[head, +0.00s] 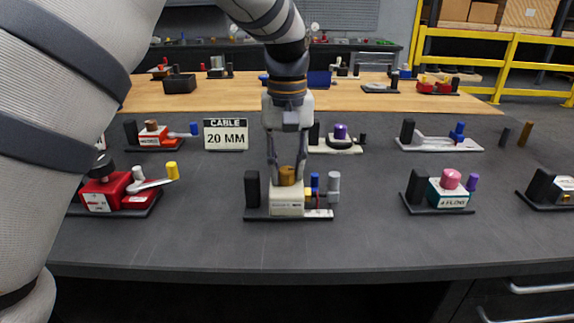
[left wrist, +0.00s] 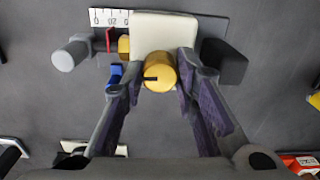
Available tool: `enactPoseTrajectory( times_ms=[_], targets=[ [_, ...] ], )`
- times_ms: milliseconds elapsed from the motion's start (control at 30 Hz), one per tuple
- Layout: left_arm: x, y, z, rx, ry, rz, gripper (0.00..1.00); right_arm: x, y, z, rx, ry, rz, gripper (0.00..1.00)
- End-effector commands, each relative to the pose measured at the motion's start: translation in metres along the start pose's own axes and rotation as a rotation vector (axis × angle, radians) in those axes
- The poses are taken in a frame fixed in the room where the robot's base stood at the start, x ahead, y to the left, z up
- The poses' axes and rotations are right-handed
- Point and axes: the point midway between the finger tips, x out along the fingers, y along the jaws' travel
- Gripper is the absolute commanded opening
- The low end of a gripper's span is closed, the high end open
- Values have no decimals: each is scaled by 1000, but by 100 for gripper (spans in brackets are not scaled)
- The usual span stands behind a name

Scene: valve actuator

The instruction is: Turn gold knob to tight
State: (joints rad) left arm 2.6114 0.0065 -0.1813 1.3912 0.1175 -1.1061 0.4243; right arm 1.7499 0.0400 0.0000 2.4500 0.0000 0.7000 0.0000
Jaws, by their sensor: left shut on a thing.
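The gold knob (head: 287,175) sits on top of a cream valve block (head: 286,202) at the middle front of the table. My left gripper (head: 287,168) comes down from above, its two fingers on either side of the knob and shut on it. In the left wrist view the gold knob (left wrist: 159,72) lies between the fingertips, with a dark mark on its top. The cream block (left wrist: 165,30) shows behind it, with a white scale strip (left wrist: 110,17) alongside. My right gripper is not in view.
Beside the knob on the same base stand a black block (head: 252,189), a blue post (head: 315,181) and a grey post (head: 334,184). A red valve unit (head: 107,192) is to the left, a teal one with a pink knob (head: 450,180) to the right. Bare table lies in front.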

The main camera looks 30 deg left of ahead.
Motion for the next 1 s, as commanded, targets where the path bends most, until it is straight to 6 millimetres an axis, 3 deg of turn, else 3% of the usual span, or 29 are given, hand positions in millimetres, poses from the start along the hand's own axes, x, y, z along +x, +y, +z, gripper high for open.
enactPoseTrajectory(
  times_ms=[1000],
  targets=[
    [0, 0, 0, 897, 0, 1, 0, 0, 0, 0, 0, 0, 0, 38]
  ],
)
